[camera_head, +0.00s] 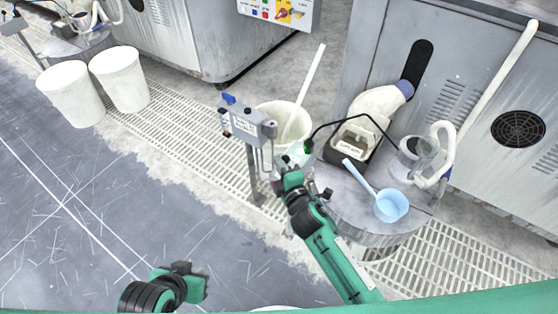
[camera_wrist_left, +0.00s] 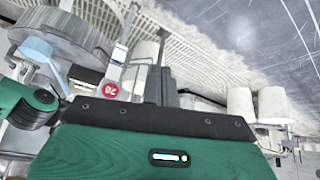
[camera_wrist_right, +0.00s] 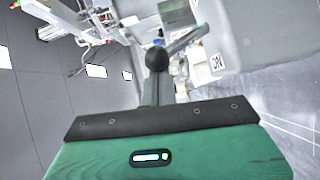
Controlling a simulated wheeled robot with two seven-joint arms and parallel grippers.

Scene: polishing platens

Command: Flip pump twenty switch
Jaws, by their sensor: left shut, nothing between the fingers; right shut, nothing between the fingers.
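A grey switch box (camera_head: 248,125) with small print and a blue part on top stands on a post at the centre of the head view. A red disc marked 20 (camera_wrist_left: 108,89) shows in the left wrist view, left of the fingers. My right gripper (camera_head: 292,165) is shut and empty, just right of and below the box; I cannot tell whether it touches anything. A dark round knob (camera_wrist_right: 157,58) appears at its fingertips in the right wrist view. My left gripper (camera_head: 198,280) is shut and empty, low over the floor, away from the box. The switch lever cannot be made out.
A white bucket (camera_head: 270,115) stands behind the box. A round drum table (camera_head: 345,205) on the right bears a pale jug (camera_head: 380,108), a blue scoop (camera_head: 391,205) and a clear pitcher (camera_head: 418,155). Two white bins (camera_head: 70,95) stand at left. The dark floor at left is clear.

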